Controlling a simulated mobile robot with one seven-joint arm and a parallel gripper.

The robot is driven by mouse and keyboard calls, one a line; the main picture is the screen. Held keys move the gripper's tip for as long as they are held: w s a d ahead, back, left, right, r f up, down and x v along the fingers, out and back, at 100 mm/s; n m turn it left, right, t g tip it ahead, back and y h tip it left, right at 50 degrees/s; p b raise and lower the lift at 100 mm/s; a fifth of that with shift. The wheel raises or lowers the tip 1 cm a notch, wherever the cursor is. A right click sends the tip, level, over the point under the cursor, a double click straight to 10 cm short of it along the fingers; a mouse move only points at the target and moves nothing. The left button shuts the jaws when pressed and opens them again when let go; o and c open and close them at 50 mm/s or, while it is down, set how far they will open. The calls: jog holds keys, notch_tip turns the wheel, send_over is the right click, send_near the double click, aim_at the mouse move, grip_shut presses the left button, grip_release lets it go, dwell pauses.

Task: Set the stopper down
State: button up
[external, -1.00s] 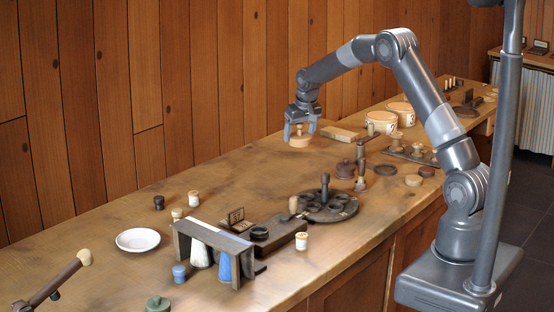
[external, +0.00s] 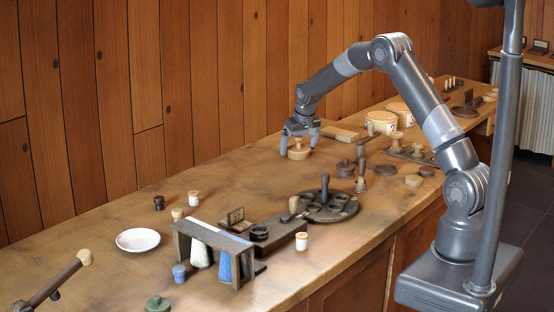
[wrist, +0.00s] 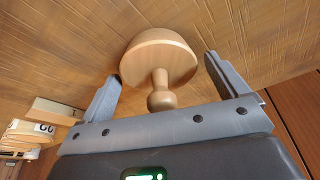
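The stopper (external: 298,154) is a pale wooden piece with a wide rounded disc, a narrow neck and a small knob. It appears to rest upright on the bare worktop near the wall. In the wrist view the stopper (wrist: 160,58) shows its knob toward my gripper (wrist: 163,75). The two fingers are spread wide, one on each side, with gaps between them and the stopper. In the external view my gripper (external: 300,138) is right above and around the stopper, open. The stopper's underside is hidden.
A pale wooden block (external: 340,133) and lidded tubs (external: 381,122) stand behind to the right. The worktop (external: 235,175) left of the stopper is clear.

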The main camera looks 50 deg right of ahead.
jog(key=s+a+r+n, duration=0.1)
jog(key=s+a+r, duration=0.3)
jog(key=r, duration=0.6)
jog(key=s+a+r, duration=0.2)
jog(key=s+r, duration=0.5)
jog(key=r, duration=0.2)
jog(key=s+a+r+n+t, duration=0.1)
jog(key=s+a+r, duration=0.2)
jog(key=s, duration=0.3)
jog(key=s+a+r, duration=0.2)
jog(key=s+r, duration=0.1)
jog(key=s, duration=0.3)
jog(key=s+a+f+n, duration=0.1)
jog(key=s+a, duration=0.1)
jog(key=s, duration=0.5)
jog(key=s+a+f+t, duration=0.1)
jog(key=s+a, duration=0.1)
jog(key=s, duration=0.5)
jog(key=s+a+f+n+y, duration=0.1)
jog(key=s+a, duration=0.1)
jog(key=s, duration=0.6)
jog(key=shift+f+n, duration=0.15)
jog(key=shift+n, duration=0.15)
